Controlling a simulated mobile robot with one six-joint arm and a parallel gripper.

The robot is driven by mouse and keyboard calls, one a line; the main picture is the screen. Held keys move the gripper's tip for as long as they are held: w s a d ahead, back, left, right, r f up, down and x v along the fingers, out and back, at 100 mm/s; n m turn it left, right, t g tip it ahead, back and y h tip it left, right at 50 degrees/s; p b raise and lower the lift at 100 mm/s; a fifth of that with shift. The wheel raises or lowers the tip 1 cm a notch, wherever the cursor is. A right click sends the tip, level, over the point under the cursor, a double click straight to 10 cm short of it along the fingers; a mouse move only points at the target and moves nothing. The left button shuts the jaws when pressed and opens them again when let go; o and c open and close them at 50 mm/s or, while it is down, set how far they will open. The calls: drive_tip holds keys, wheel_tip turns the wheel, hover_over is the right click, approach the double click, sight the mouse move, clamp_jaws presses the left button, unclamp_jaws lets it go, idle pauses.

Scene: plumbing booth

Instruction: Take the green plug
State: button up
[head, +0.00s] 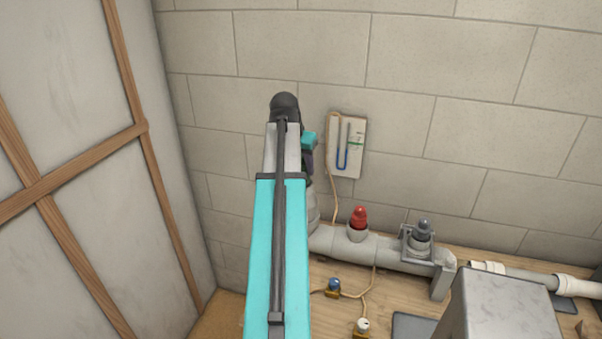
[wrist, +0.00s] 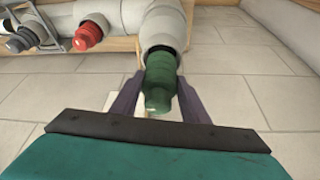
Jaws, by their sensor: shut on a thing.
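The green plug (wrist: 161,82) is a ribbed, stepped plug at the mouth of a grey pipe branch (wrist: 163,25) in the wrist view. My gripper (wrist: 158,88) has its two purple fingers on either side of the plug and is shut on it. The plug's far end meets the pipe collar; how deep it sits inside cannot be seen. In the head view my arm hides the plug and most of the gripper.
A red plug (head: 359,216) and a dark grey plug (head: 423,230) stand in other branches of the same pipe (head: 385,250). A gauge panel (head: 346,145) hangs on the tiled wall behind. A grey box (head: 498,305) stands at the front right. A wood-framed panel (head: 75,180) bounds the left.

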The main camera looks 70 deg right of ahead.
drive_tip(key=s+a+r+b, duration=0.1)
drive_tip(key=s+a+b, duration=0.3)
drive_tip(key=s+a, duration=0.6)
drive_tip(key=a, duration=0.2)
drive_tip(key=shift+a+r, duration=0.3)
drive_tip(key=shift+r, duration=0.1)
drive_tip(key=shift+w, duration=0.15)
idle(0.3)
